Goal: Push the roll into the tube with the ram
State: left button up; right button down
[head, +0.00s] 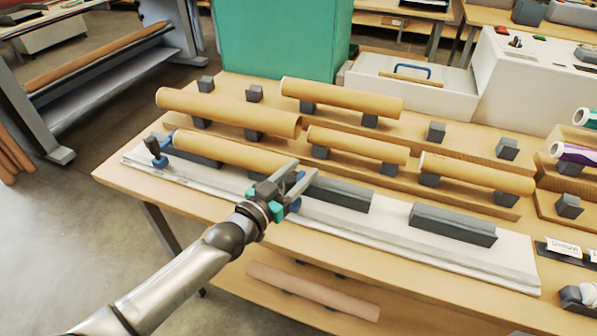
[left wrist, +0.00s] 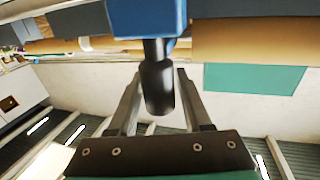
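The ram appears in the left wrist view as a blue block (left wrist: 148,18) with a black handle (left wrist: 158,88). My left gripper (left wrist: 160,74) is open, its fingers on either side of the handle with a narrow gap. In the head view my left gripper (head: 304,174) is over the white rail, at the right end of a long tan tube (head: 235,151); it mostly hides the ram. The tube's left end is beside a blue fitting with a black knob (head: 152,146). I cannot tell any roll inside from the tube. My right gripper is not in view.
Dark grey blocks (head: 340,194) (head: 452,225) stand along the white rail (head: 390,240) to the right. Several tan tubes (head: 230,111) (head: 357,144) (head: 475,173) lie on supports behind. A teal machine (head: 282,40) stands at the back. The wooden table's front edge is near my arm.

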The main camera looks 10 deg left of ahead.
pick_arm(q)
grip_shut()
dwell(0.4)
